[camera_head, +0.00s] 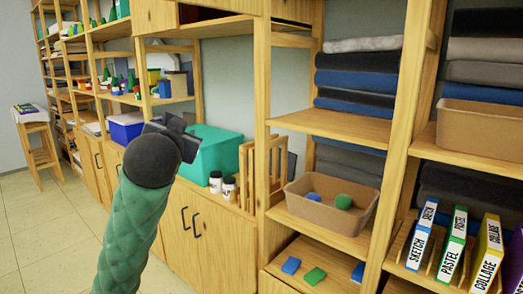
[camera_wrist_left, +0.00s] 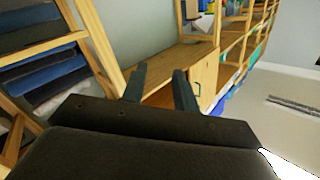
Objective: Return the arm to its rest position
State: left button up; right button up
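My left arm (camera_head: 130,230), in a green quilted sleeve, comes up from the lower left of the head view. Its dark left gripper (camera_head: 180,132) is raised in front of the wooden shelving, with the teal box behind it in the picture. In the left wrist view the two fingers of the left gripper (camera_wrist_left: 160,75) stand apart with nothing between them. Shelf wood and a cabinet front show beyond them. My right arm and right gripper are in neither view.
Wooden shelving (camera_head: 262,110) fills most of the head view. A teal box (camera_head: 215,152), two small jars (camera_head: 228,187), a tan bin (camera_head: 330,210) and labelled binders (camera_head: 488,250) stand on it. Open tiled floor (camera_head: 35,225) lies at the left, with a stool (camera_head: 38,145) further back.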

pick_arm(q)
jog(key=s+d+f+g+h+p, duration=0.1)
jog(key=s+f+g, duration=0.2)
jog(key=f, duration=1)
jog(key=s+d+f+g+h, duration=0.15)
jog(key=s+f, duration=0.25)
jog(key=f, duration=0.8)
jog(key=s+d+f+g+p, duration=0.1)
jog(key=s+f+g, duration=0.25)
jog(key=f, duration=0.95)
jog(key=s+f+g, duration=0.3)
jog(key=s+f, duration=0.9)
jog(key=s, duration=0.2)
jog(key=s+d+f+n+g, duration=0.1)
jog(key=s+f+g, duration=0.3)
jog(key=s+f, duration=0.8)
jog(key=s, duration=0.3)
jog(key=shift+f+n+p, duration=0.25)
jog(key=shift+n+p, duration=0.05)
jog(key=shift+p, duration=0.1)
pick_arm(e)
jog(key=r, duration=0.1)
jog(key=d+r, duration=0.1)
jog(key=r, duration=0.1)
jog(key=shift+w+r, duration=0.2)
pick_arm(q)
jog(key=shift+h, duration=0.25)
